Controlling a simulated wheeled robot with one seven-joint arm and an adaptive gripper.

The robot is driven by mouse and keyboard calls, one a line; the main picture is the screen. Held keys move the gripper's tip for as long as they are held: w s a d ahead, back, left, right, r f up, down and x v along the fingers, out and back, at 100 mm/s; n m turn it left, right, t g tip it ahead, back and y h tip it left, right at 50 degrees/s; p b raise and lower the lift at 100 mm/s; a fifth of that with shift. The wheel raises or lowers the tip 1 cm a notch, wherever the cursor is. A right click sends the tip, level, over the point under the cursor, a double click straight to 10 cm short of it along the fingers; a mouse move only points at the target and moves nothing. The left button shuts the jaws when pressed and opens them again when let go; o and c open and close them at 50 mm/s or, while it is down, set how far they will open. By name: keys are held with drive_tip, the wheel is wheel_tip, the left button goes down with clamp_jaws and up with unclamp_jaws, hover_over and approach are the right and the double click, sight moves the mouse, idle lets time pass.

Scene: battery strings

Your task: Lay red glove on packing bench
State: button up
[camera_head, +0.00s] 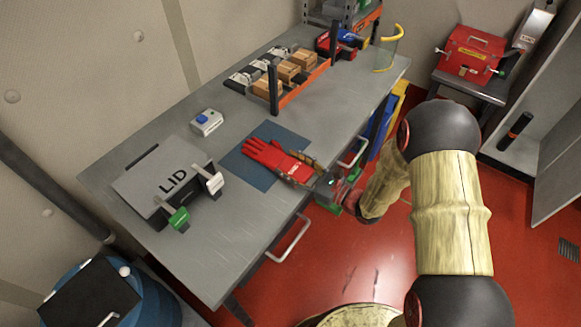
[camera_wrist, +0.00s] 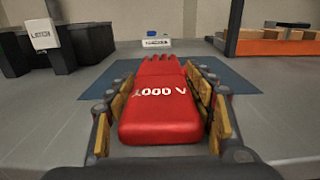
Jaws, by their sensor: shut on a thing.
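The red glove (camera_head: 277,160) lies over the blue mat (camera_head: 246,171) on the grey packing bench (camera_head: 250,236), its fingers pointing to the back left. My gripper (camera_head: 313,170) is at the glove's cuff, near the bench's front edge. In the wrist view the glove (camera_wrist: 160,105) lies between the yellow-padded fingers of my gripper (camera_wrist: 165,110), fingers pointing away and white lettering upward. The gripper is shut on the cuff. The blue mat (camera_wrist: 235,78) shows beyond and beside the glove. I cannot tell whether the whole glove touches the mat.
A grey box marked LID (camera_head: 165,180) with a green clamp stands at the left of the bench. A small white device with a blue button (camera_head: 206,122) sits behind the mat. An orange-edged rack with cardboard boxes (camera_head: 302,64) stands at the back. Bare bench lies around the mat.

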drive_tip(key=shift+r, duration=0.1)
drive_tip(key=shift+f, duration=0.2)
drive_tip(key=o, duration=1.2)
drive_tip(key=shift+r, duration=0.15)
